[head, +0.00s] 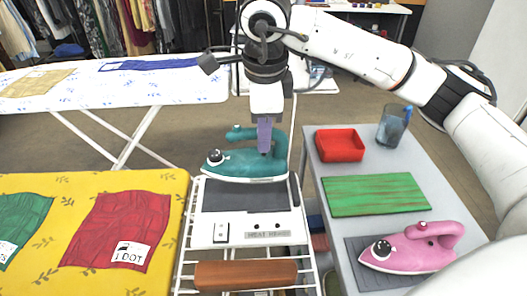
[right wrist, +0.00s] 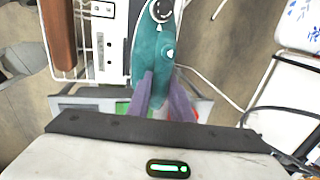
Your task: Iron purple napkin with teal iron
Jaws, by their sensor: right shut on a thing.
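The teal iron (head: 245,166) is at the dark rest plate (head: 243,196) of a white heating stand (head: 247,232); I cannot tell whether it touches the plate. My right gripper (head: 265,146) points down from above and is shut on the iron's handle. In the right wrist view the purple-grey fingers (right wrist: 161,98) close around the handle of the teal iron (right wrist: 150,52). I see no clearly purple napkin; a blue-violet cloth (head: 150,65) lies on the far white ironing board (head: 120,90). My left gripper is not in view.
A yellow board (head: 75,205) at left holds a red cloth (head: 118,229), labelled 1 DOT, and a green cloth (head: 22,222). The grey table (head: 327,186) at right carries a pink iron (head: 415,250), green board (head: 375,194), red tray (head: 340,146) and cup (head: 393,126).

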